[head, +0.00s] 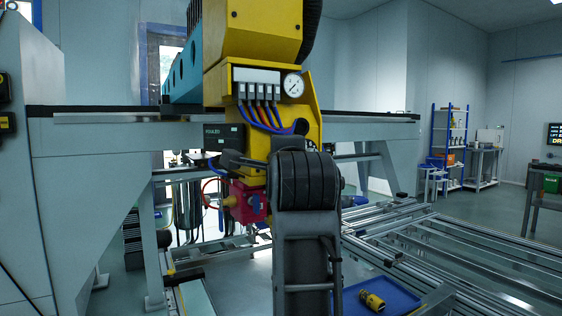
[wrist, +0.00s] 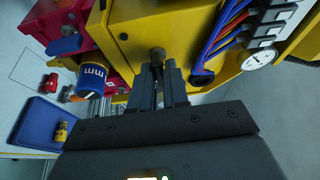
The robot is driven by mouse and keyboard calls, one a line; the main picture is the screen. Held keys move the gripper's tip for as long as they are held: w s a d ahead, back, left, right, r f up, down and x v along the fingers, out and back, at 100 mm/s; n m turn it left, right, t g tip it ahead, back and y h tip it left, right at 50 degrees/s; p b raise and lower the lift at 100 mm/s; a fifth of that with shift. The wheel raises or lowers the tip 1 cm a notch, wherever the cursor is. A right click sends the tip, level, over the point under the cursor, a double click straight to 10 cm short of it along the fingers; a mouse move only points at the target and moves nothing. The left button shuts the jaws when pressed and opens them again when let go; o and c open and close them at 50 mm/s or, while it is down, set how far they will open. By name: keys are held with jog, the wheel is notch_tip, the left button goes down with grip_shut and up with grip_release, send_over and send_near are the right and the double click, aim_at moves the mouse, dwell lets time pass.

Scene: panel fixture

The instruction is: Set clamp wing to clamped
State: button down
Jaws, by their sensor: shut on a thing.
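My gripper (wrist: 160,74) is seen from behind in the wrist view, its two dark fingers closed on a small dark part at the yellow housing (wrist: 143,28). This part looks like the clamp wing (wrist: 157,55); the fingers cover most of it, so I cannot tell its angle. In the head view the yellow housing (head: 309,132) hangs from the gantry, and my own arm hides the gripper and the wing.
A red block (head: 245,203) sits beside the housing. A blue cylinder (wrist: 93,79) is close left of the fingers. Bundled hoses (wrist: 222,38) and a gauge (wrist: 261,58) are at right. A blue tray (head: 401,298) holds a yellow cylinder (head: 372,300).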

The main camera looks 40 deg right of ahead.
dwell(0.5)
jog(key=c, duration=1.2)
grip_release()
jog(key=v, duration=0.7)
jog(key=shift+s+a+b, duration=0.25)
jog(key=shift+s+b, duration=0.05)
jog(key=shift+s, duration=0.05)
jog(key=shift+f, duration=0.1)
